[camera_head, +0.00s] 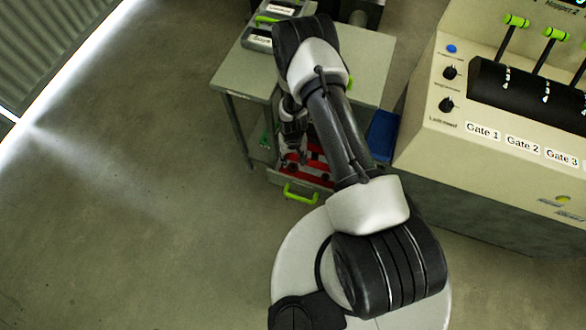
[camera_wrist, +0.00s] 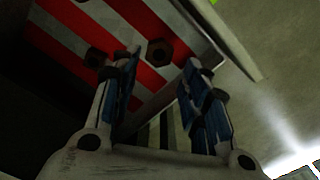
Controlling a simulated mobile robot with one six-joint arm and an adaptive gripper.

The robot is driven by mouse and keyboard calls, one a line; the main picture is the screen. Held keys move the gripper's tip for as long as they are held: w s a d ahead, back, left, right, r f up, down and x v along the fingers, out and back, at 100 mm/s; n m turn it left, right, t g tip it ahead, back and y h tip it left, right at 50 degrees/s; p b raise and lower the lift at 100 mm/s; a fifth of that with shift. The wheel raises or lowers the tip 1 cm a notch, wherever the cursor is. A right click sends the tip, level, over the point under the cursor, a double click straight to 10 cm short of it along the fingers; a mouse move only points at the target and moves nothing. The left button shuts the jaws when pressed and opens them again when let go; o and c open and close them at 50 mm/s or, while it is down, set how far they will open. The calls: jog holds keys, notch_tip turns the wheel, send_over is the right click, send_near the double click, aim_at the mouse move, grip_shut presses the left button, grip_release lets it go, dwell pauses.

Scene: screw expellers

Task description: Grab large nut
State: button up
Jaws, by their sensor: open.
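A dark brown hex nut (camera_wrist: 158,52) lies on the red-and-white striped floor of an open drawer (camera_wrist: 150,18). In the wrist view it shows just beyond and between my fingertips, not touching them. A second dark round piece (camera_wrist: 95,57), perhaps another nut, lies to its left, partly behind the left finger. My gripper (camera_wrist: 160,76) is open and empty, with blue pads on both fingers. In the head view the drawer (camera_head: 305,184) sits low in the grey table, and my arm hides much of it. Which nut is larger is hard to tell.
The drawer's side wall and edge (camera_wrist: 238,45) pass close to the right of my gripper. In the head view a green handle (camera_head: 300,194) marks the drawer front. A grey table top (camera_head: 245,75) stands above it. A beige control machine (camera_head: 420,130) stands to the right.

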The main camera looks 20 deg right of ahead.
aim_at(293, 166)
notch_tip(293, 166, down, 7)
jog(key=b, duration=0.2)
jog(key=shift+w+r+b, duration=0.1)
jog(key=shift+r+b, duration=0.1)
jog(key=shift+b, duration=0.1)
jog(key=shift+r, duration=0.1)
jog(key=shift+c, duration=0.6)
jog(key=c, duration=0.6)
jog(key=shift+r, duration=0.1)
